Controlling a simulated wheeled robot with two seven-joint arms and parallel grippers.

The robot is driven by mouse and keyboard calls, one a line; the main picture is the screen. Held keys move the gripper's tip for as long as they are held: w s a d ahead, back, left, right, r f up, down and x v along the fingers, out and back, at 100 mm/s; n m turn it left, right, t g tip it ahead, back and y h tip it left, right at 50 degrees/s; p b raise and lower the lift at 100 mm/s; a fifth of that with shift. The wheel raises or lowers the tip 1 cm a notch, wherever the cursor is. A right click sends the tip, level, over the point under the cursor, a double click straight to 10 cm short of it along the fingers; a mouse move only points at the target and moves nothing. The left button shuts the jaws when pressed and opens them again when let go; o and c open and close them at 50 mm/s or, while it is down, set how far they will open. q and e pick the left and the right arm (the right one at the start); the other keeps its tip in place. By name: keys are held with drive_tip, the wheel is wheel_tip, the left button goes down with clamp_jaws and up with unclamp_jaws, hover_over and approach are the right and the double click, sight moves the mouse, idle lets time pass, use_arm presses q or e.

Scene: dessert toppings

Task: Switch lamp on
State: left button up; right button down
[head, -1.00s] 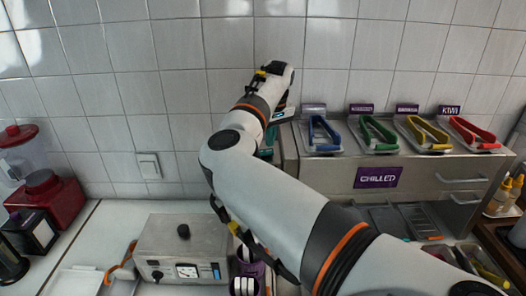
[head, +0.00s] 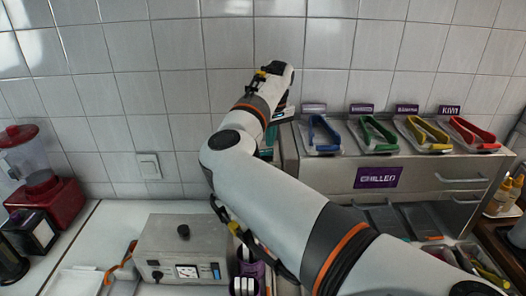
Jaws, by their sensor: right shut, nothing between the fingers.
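No lamp can be made out in the head view. A pale square wall switch (head: 149,166) is on the tiles left of the middle; my arm is clear of it. My right arm comes in from the lower right, bends near the middle and reaches up to the tiled wall. Its far end, with my right gripper (head: 275,73), is in front of the wall, up and to the right of the switch. The gripper is shut and empty; its fingertips are mostly hidden. My left gripper is not in view.
A metal box (head: 165,235) with a knob and gauge stands on the counter. A red blender (head: 50,200) is at left. A steel chilled cabinet (head: 335,178) with several coloured tongs on top is at right. My arm hides part of the counter.

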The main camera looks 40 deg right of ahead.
sight(270, 151)
drive_tip(key=shift+f+b, duration=0.75)
drive_tip(key=shift+f, duration=0.2)
idle(0.6)
drive_tip(key=shift+r+p, duration=2.05)
drive_tip(key=shift+r, duration=1.5)
drive_tip(key=shift+f, duration=0.1)
